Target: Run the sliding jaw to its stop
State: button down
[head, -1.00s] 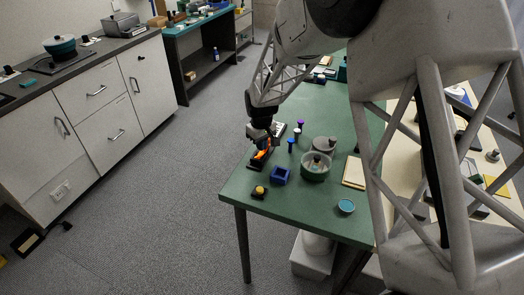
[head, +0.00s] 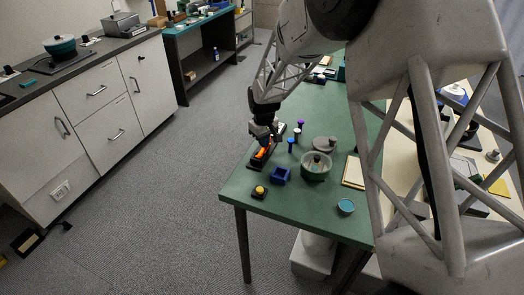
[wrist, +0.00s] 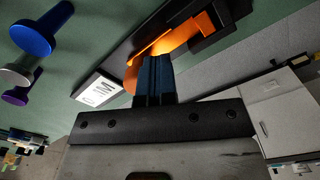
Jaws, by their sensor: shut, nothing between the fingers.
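An orange sliding jaw (wrist: 190,36) sits on a long black base (wrist: 138,38) in the wrist view. In the head view the orange jaw (head: 263,152) shows on its dark base near the left edge of the green table. My gripper (wrist: 155,62) is shut, with its dark blue fingers together and nothing between them. The fingertips are right beside the near end of the orange part; I cannot tell whether they touch it. In the head view my gripper (head: 272,138) is low over the base. The fingers hide part of the orange piece.
Blue and purple knobs (wrist: 32,36) stand beside the base. The table's left edge is close to the base.

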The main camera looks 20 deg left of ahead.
jog(key=shift+w, duration=1.05)
jog(key=shift+s, duration=0.3)
jog(key=shift+s, duration=0.45)
jog(key=shift+r, duration=0.1)
notch_tip(320, 180, up, 7)
dwell(1.4)
dwell(0.4)
